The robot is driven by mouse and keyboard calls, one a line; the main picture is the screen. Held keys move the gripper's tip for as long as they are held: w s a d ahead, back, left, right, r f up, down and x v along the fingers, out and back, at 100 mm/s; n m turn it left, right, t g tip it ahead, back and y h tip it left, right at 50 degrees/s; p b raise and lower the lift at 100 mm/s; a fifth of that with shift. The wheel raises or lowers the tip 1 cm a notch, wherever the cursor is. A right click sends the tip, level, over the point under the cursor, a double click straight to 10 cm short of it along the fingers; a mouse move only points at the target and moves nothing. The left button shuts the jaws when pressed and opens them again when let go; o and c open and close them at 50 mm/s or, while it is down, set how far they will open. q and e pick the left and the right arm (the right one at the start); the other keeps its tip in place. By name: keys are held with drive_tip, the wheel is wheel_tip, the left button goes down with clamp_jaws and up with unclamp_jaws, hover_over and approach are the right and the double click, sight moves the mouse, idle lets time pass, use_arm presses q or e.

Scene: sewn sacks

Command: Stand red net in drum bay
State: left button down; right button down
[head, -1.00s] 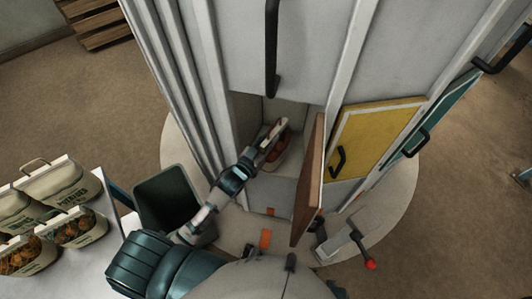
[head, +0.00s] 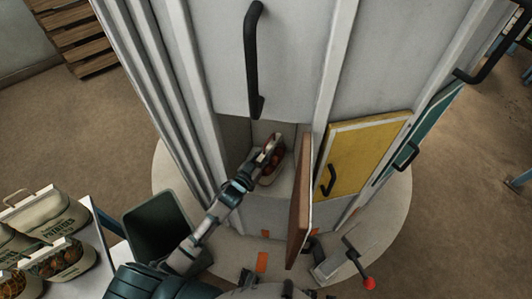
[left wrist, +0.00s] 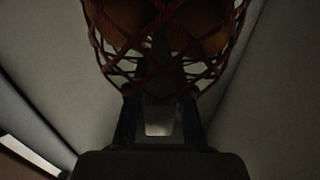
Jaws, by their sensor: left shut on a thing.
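The red net (head: 272,170), with brownish round contents, is inside the open bay (head: 238,138) low in the grey drum. It also shows close up in the left wrist view (left wrist: 165,40), its mesh hanging around and beyond the fingers. My left gripper (head: 262,158) reaches into the bay and is shut on the net; in the left wrist view the fingers (left wrist: 160,110) point up into the mesh. The gripper partly hides the net in the head view. Whether the net touches the bay floor I cannot tell.
A brown-faced door (head: 301,200) stands open at the bay's right side. A yellow door (head: 362,155) and a teal door are shut farther right. A dark green bin (head: 155,230) stands left of my arm; a table with several sacks (head: 45,215) is at left.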

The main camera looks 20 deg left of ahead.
use_arm(q)
drive_tip(key=c, duration=1.1)
unclamp_jaws()
drive_tip(key=shift+a+f, duration=0.15)
drive_tip(key=shift+f, duration=0.05)
drive_tip(key=shift+o, duration=0.2)
drive_tip(key=shift+a, duration=0.15)
use_arm(e)
drive_tip(key=shift+w+d+r, duration=0.1)
drive_tip(key=shift+d+r, duration=0.1)
